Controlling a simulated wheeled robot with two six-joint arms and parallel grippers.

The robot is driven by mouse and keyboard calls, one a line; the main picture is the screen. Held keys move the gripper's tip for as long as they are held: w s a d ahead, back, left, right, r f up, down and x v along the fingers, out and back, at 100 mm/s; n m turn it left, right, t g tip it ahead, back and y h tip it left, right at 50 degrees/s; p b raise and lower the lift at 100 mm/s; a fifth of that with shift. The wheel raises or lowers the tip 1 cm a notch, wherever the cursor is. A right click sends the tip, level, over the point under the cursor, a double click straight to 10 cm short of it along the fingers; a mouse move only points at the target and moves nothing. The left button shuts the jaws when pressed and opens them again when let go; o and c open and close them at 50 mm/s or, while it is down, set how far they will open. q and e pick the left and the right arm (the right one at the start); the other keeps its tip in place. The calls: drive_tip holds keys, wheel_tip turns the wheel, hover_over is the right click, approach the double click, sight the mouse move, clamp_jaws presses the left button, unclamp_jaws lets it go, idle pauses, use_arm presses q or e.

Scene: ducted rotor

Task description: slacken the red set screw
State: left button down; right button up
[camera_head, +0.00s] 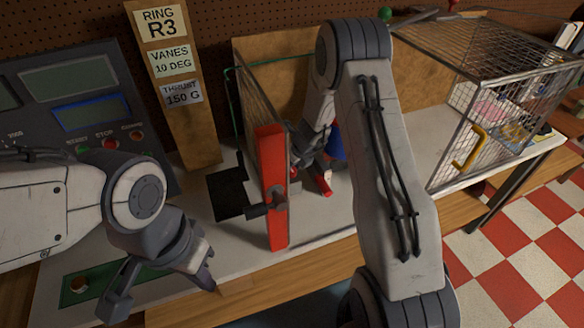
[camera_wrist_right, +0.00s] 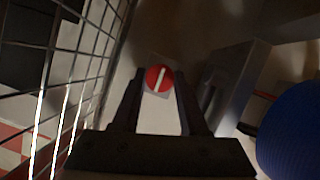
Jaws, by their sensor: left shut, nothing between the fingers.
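The red set screw (camera_wrist_right: 158,78) shows in the right wrist view as a round red head with a pale slot, slightly tilted from upright. My right gripper (camera_wrist_right: 160,84) is open, with one finger on each side of the screw head and small gaps visible; I cannot tell whether the tips reach past it. In the head view my right gripper (camera_head: 306,168) is inside the ducted rotor's enclosure, partly hidden by my arm and the red-edged door. My left gripper (camera_head: 205,280) is shut and empty at the bench's front, left of the door.
A mesh door with a red edge (camera_head: 270,165) and black handle stands beside my right gripper. A blue part (camera_wrist_right: 292,130) is right of its fingers, wire mesh (camera_wrist_right: 48,80) left. A control console (camera_head: 85,105) and wire cage (camera_head: 500,100) flank the area.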

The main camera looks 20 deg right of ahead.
clamp_jaws()
drive_tip(key=n, duration=0.2)
drive_tip(key=n+y+p, duration=0.1)
drive_tip(key=n, duration=0.1)
drive_tip(key=shift+d+n+g+y, duration=0.2)
drive_tip(key=shift+n+g+y, duration=0.1)
drive_tip(key=shift+g, duration=0.1)
drive_tip(key=n+g, duration=0.1)
drive_tip(key=n, duration=0.2)
drive_tip(key=shift+w+n+y, duration=0.15)
drive_tip(key=shift+n+y, duration=0.25)
drive_tip(key=n+g, duration=0.1)
drive_tip(key=n, duration=0.1)
drive_tip(key=n+g+b, duration=0.1)
drive_tip(key=n, duration=0.1)
drive_tip(key=shift+w+d+f+y, duration=0.1)
drive_tip(key=shift+y, duration=0.2)
drive_tip(key=shift+w+n+g+b, duration=0.1)
drive_tip(key=shift+n+g+b, duration=0.4)
drive_tip(key=shift+n, duration=0.9)
drive_tip(key=shift+n+g+b, duration=0.4)
drive_tip(key=shift+n+b, duration=0.2)
drive_tip(key=shift+n, duration=0.8)
